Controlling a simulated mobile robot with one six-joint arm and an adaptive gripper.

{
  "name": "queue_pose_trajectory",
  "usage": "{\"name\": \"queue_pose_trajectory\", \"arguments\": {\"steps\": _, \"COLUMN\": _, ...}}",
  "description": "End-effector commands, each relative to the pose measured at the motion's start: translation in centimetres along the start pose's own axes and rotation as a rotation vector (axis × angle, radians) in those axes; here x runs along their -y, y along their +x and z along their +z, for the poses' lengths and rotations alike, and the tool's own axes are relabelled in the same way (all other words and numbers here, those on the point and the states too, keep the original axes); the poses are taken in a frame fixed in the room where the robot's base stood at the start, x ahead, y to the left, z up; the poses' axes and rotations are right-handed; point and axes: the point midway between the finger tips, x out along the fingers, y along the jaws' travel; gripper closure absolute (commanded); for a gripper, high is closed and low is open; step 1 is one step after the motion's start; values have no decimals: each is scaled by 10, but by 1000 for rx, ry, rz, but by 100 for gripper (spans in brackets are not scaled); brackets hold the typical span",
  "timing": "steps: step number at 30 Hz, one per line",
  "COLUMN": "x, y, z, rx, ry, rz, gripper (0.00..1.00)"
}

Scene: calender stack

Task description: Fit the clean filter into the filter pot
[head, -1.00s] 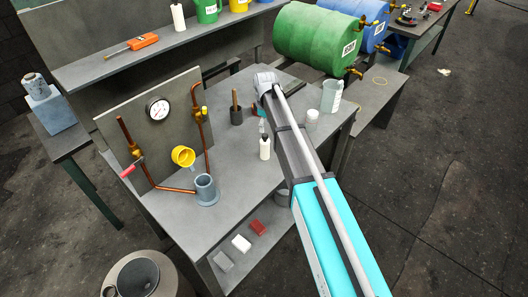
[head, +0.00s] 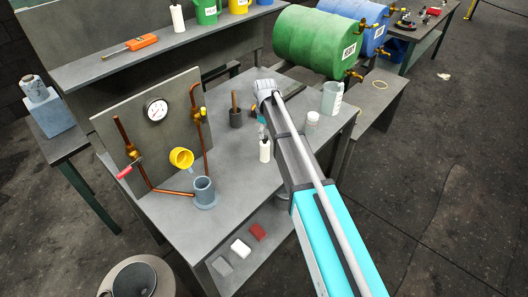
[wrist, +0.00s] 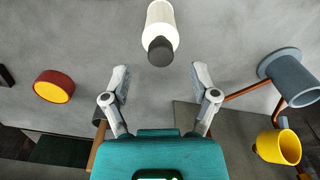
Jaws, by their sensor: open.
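The filter pot, apparently the grey-blue open cup (head: 204,193), stands upright on the bench beside the copper pipes. It also shows at the right of the wrist view (wrist: 289,78). A yellow cup (head: 181,158) sits tilted by the pipe panel. I cannot identify the clean filter for sure; a short red cylinder with a yellow face (wrist: 53,87) lies left of my gripper in the wrist view. My gripper (wrist: 158,76) is open and empty above the bench. A white bottle with a dark cap (wrist: 160,30) stands beyond its fingertips. My arm hides part of the bench in the head view.
A dark pot with a wooden handle (head: 236,117) stands near my gripper. A white jar (head: 312,118) and a translucent jug (head: 331,98) are at the bench's right. The pressure gauge panel (head: 150,135) rises at the left. Bare bench lies in front of the bottle.

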Motion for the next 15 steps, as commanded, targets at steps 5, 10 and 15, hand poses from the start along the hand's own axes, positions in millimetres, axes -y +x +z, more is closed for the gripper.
{"name": "queue_pose_trajectory", "arguments": {"steps": 5, "x": 0, "y": 18, "z": -1, "rx": 0, "ry": 0, "rz": 0, "gripper": 23}}
{"name": "queue_pose_trajectory", "arguments": {"steps": 10, "x": 0, "y": 30, "z": -1, "rx": 0, "ry": 0, "rz": 0, "gripper": 23}}
{"name": "queue_pose_trajectory", "arguments": {"steps": 15, "x": 0, "y": 40, "z": -1, "rx": 0, "ry": 0, "rz": 0, "gripper": 23}}
